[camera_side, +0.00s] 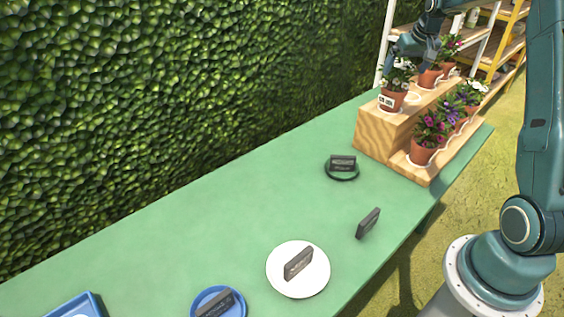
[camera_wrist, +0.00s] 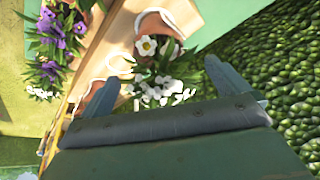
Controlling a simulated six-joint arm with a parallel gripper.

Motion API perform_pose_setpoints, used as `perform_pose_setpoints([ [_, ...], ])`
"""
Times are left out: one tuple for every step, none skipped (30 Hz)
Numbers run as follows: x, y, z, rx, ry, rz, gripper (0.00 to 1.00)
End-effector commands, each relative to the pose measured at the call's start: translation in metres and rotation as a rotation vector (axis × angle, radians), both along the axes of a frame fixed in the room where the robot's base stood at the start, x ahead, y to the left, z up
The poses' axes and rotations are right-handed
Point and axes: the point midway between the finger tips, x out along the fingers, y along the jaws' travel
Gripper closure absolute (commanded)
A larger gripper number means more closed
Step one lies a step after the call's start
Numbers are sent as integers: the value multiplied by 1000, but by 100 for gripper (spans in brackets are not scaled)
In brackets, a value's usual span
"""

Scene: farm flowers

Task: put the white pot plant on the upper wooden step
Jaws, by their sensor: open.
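The white pot plant, a terracotta pot (camera_side: 391,101) with white flowers and a small label, stands upright at the near end of the upper wooden step (camera_side: 384,131). My gripper (camera_side: 404,58) is just above and behind its flowers, with its fingers partly hidden among foliage. In the wrist view my gripper (camera_wrist: 165,78) is open, with white blossoms (camera_wrist: 158,92) between and below its fingers. A terracotta pot (camera_wrist: 158,22) with larger white flowers shows just beyond the fingertips. I cannot tell whether all these blossoms belong to one plant.
More pots stand behind on the upper step (camera_side: 429,77). The lower step (camera_side: 414,172) holds a magenta-flowered pot (camera_side: 422,150), purple flowers and other white ones. Dishes with dark tags lie on the green table (camera_side: 220,205). A leafy hedge (camera_side: 180,90) borders it.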

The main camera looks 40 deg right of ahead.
Motion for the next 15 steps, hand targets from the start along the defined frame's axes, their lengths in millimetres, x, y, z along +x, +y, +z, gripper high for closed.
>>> perform_pose_setpoints([
  [0,6,4,-2,-2,6,0],
  [1,9,7,-3,-3,12,0],
  [0,16,11,-4,-4,18,0],
  [0,22,15,-5,-4,25,0],
  [0,28,18,-6,-6,33,0],
  [0,38,24,-8,-8,44,0],
  [-1,46,29,-9,-9,53,0],
  [-1,55,34,-10,-11,63,0],
  [-3,67,41,-12,-13,77,0],
  [-5,77,45,-13,-14,89,0],
  [-7,87,51,-14,-16,99,0],
  [-10,101,57,-16,-17,115,0],
  [-13,111,62,-17,-19,127,0],
  [-16,122,67,-18,-21,139,0],
  [-20,135,72,-19,-23,154,0],
])
